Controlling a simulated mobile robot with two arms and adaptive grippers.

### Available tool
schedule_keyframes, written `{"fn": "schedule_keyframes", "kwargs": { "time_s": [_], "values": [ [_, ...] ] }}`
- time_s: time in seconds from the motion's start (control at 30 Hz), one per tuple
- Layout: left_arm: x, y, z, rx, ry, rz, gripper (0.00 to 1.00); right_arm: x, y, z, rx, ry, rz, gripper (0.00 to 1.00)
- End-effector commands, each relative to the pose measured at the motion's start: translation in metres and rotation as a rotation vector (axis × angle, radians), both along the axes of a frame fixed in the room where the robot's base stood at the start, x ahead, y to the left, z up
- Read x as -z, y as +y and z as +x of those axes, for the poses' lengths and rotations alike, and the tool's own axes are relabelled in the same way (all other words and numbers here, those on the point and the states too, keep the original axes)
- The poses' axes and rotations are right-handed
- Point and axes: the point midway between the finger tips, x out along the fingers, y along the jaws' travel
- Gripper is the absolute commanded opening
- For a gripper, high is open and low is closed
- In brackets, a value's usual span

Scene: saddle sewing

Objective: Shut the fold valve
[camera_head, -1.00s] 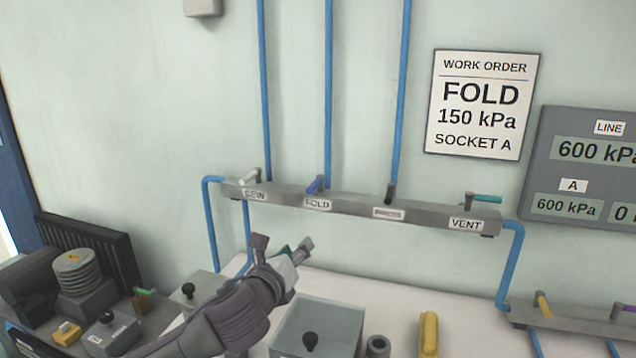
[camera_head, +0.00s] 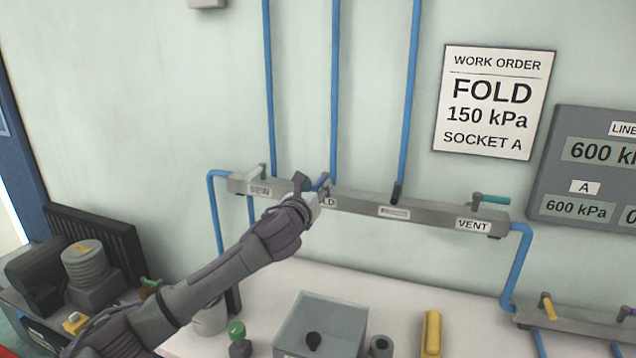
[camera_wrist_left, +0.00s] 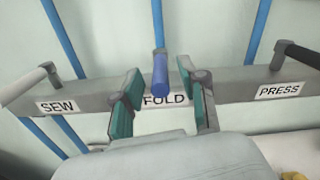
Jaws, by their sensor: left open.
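The fold valve's blue lever (camera_wrist_left: 160,76) sits above the FOLD label (camera_wrist_left: 165,99) on the grey manifold bar. In the left wrist view it points toward the camera, between the fingers of my open left gripper (camera_wrist_left: 162,98), with gaps on both sides. In the head view my left gripper (camera_head: 312,186) is up at the bar, and the blue lever (camera_head: 320,182) shows by its fingertips, partly hidden. The gripper covers part of the FOLD label. My right gripper is not in view.
The white SEW lever (camera_wrist_left: 28,86) is to the left and the black PRESS lever (camera_wrist_left: 300,54) to the right. A teal VENT lever (camera_head: 492,199) is at the bar's right end. A clear-topped box (camera_head: 322,325) and a yellow object (camera_head: 431,332) stand on the bench below.

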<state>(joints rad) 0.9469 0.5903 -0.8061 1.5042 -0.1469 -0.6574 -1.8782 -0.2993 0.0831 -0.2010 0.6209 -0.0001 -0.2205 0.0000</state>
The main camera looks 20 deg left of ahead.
Motion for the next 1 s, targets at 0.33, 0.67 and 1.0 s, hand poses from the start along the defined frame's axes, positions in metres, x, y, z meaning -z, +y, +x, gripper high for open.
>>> {"fn": "schedule_keyframes", "kwargs": {
  "time_s": [0.33,0.67,1.0],
  "values": [
    [0.0001,-0.0009,0.0127,0.001,0.0,0.0,0.42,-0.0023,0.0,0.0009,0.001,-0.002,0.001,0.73],
    [0.0002,-0.0006,0.0124,0.001,0.0,0.0,0.09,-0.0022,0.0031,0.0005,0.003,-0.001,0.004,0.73],
    [0.0003,-0.0005,0.0123,0.0,0.0,0.0,0.0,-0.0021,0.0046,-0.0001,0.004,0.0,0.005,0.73]
  ]
}}
